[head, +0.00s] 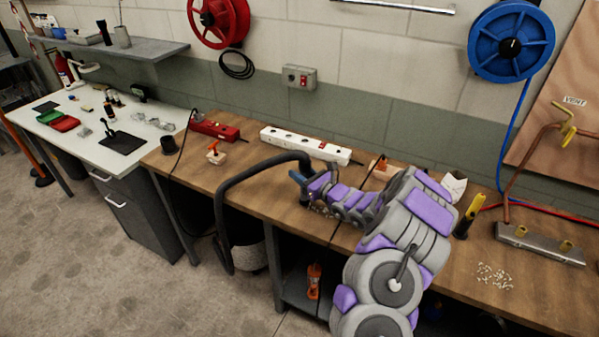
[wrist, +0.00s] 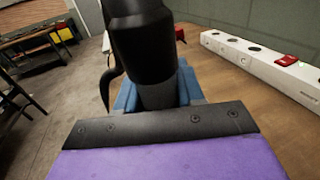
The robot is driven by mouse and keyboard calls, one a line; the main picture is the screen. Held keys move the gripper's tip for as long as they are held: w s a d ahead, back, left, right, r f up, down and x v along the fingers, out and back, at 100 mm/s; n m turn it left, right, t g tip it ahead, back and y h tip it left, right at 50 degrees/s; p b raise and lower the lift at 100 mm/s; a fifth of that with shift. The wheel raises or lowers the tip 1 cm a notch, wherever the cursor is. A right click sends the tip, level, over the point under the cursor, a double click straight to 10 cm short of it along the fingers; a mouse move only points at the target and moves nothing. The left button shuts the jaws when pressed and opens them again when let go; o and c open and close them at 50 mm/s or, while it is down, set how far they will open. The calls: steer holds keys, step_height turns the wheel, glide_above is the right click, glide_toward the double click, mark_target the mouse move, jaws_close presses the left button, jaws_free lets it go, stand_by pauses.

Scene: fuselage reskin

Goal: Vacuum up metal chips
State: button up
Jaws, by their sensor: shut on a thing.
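My gripper (head: 301,181) is over the front part of the wooden bench. In the wrist view its blue fingers (wrist: 190,88) are shut around the grey lower part of a black vacuum nozzle (wrist: 140,40). The black vacuum hose (head: 238,178) arches from the gripper down to the left, past the bench's front edge, to the floor. A pile of pale metal chips (head: 494,275) lies on the bench at the right, well apart from my gripper. A few small specks show by the gripper, partly hidden by my arm. The nozzle's tip is hard to make out.
The wooden bench (head: 550,290) holds a white power strip (head: 305,145), a red power strip (head: 214,130), and a metal bracket (head: 540,243) beyond the chips. A yellow-handled tool (head: 470,214) stands near the chips. A white table (head: 90,120) is at left.

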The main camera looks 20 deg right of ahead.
steer(key=s+d+p, duration=0.5)
steer(key=s+d, duration=0.1)
steer(key=s, duration=0.2)
step_height(320, 180, up, 8)
steer(key=p, duration=0.3)
steer(key=shift+f+p, duration=0.15)
steer(key=shift+p, duration=0.15)
stand_by(2.2)
steer(key=shift+w+d, duration=0.1)
stand_by(0.6)
